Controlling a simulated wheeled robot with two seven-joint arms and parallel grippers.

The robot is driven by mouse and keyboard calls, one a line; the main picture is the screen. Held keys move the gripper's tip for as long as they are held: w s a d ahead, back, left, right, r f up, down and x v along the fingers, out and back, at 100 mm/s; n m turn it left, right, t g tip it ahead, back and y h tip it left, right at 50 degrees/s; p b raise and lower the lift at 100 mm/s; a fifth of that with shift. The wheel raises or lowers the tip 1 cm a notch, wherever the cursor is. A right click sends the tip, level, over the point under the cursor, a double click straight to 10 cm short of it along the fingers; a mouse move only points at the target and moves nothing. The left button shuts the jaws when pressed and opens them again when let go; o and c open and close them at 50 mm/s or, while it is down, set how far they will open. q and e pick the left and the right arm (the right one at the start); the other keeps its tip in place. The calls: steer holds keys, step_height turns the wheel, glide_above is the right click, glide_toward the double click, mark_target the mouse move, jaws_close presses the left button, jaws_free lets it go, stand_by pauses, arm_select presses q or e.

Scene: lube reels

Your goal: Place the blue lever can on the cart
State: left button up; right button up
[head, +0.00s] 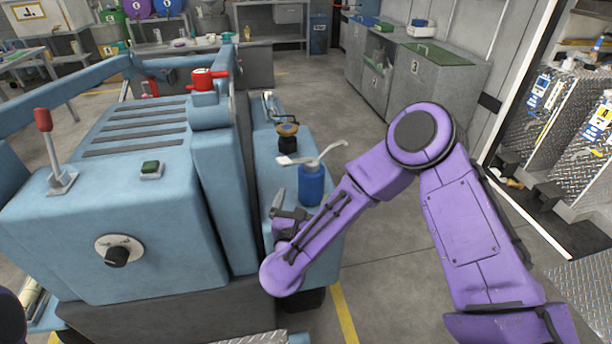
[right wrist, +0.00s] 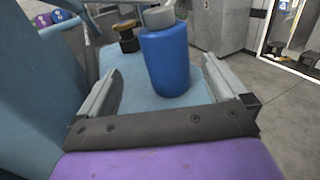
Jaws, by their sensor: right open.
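The blue lever can (head: 312,186) has a grey top with a spout and a long lever. It stands upright on the light blue side shelf (head: 268,158) of the blue machine (head: 140,235). In the right wrist view the can (right wrist: 166,62) is ahead of my fingers, between their lines, and its top is cut off. My right gripper (head: 288,217) is open and empty, low beside the can on its near side. Whether the fingertips reach the can is unclear. My left gripper is not in view.
The machine's tall side wall (head: 222,185) borders the shelf on the left. Grey cabinets (head: 425,85) stand at the back right. The floor (head: 395,275) right of the shelf is clear.

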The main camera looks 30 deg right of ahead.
mark_target(309, 186)
steer(key=p+x, duration=0.1)
steer(key=x, duration=0.1)
steer(key=p+x, duration=0.1)
steer(key=x, duration=0.2)
steer(key=p+x, duration=0.1)
steer(key=x, duration=0.2)
steer(key=shift+s+d+r, duration=0.15)
steer(key=shift+d+r, duration=0.1)
steer(key=shift+d, duration=0.15)
steer(key=shift+w+d+f, duration=0.1)
steer(key=shift+w+d, duration=0.15)
steer(key=c, duration=1.4)
